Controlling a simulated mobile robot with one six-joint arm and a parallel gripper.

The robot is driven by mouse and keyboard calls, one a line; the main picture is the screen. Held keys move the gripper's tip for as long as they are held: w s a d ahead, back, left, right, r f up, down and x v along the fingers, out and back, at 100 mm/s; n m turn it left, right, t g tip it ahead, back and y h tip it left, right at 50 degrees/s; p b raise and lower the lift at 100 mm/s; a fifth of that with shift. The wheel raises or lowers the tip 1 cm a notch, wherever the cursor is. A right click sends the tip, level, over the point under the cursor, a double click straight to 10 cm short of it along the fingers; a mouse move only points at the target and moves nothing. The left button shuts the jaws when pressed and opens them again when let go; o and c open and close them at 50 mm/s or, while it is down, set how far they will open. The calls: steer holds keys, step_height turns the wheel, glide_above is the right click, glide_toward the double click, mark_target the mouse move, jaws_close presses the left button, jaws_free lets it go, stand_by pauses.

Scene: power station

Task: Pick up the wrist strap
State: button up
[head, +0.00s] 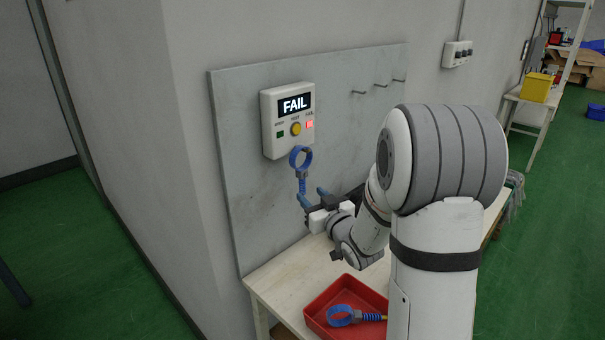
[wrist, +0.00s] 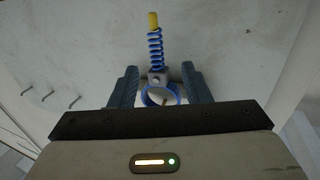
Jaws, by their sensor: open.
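A blue wrist strap (head: 301,158) hangs on the grey wall board, just below the tester. Its coiled cord runs down toward my gripper (head: 312,196), which is open and faces the board. In the wrist view the strap's ring (wrist: 145,97), grey clasp and blue coil with a yellow end lie in line between the two spread fingers of my gripper (wrist: 159,72). The fingers do not appear closed on it; the exact depth gap is unclear. The hand hides the ring's lower edge there. A second blue strap (head: 341,315) with a yellow cord lies in the red tray.
The tester (head: 288,120) shows "FAIL" with a red light lit. Several bare hooks (head: 380,86) stick out of the board to the right. The red tray (head: 315,311) stands on a pale bench (head: 283,278) below. Shelving with a yellow bin (head: 537,88) stands far right.

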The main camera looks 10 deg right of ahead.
mark_target(304, 185)
steer(key=p+x, duration=0.2)
steer(key=x, duration=0.5)
steer(key=shift+w+d+r, duration=0.1)
steer(key=shift+w+r, duration=0.05)
steer(key=shift+w, duration=0.2)
steer(key=shift+c, duration=0.5)
jaws_close()
